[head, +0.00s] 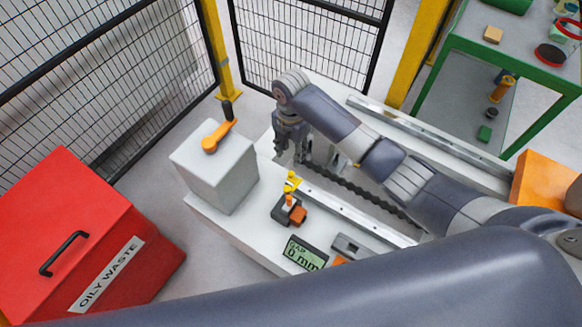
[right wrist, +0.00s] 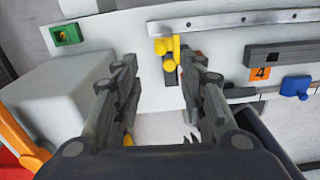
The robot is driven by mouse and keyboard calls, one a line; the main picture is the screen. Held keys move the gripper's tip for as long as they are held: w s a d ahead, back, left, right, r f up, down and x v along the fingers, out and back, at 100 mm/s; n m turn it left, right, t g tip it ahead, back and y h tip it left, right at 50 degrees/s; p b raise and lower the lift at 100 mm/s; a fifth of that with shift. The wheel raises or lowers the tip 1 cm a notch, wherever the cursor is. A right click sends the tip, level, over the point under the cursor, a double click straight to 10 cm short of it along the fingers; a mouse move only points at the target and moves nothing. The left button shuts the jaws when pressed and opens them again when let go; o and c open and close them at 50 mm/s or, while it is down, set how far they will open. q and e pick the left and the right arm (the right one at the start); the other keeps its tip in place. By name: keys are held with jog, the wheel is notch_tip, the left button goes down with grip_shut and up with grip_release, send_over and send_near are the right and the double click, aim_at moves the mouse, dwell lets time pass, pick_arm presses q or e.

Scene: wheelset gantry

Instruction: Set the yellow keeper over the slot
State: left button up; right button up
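A small yellow piece (head: 292,182), which I take for the keeper, shows near the left end of the pale rail in the head view. A yellow piece with a rounded knob (right wrist: 166,46) is also at the rail's left end in the right wrist view, with a narrow dark strip (right wrist: 171,78) below it. I cannot tell whether this strip is the slot. My right gripper (head: 287,152) is above the white bench, a little beyond the yellow piece. In the right wrist view its two fingers (right wrist: 161,75) are spread with nothing held between them. My left gripper is out of view.
A grey box (head: 215,170) with an orange lever (head: 214,138) stands left on the white bench. A gap display (head: 305,253) reads 0 mm. A dark block with orange parts (head: 283,210) sits near the rail (head: 365,222). A red oily waste bin (head: 75,240) stands lower left.

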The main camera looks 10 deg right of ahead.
aim_at(291, 173)
notch_tip(291, 173, down, 10)
jog(key=shift+s+f+b, duration=0.15)
jog(key=shift+f+b, duration=0.05)
jog(key=shift+b, duration=0.1)
grip_shut()
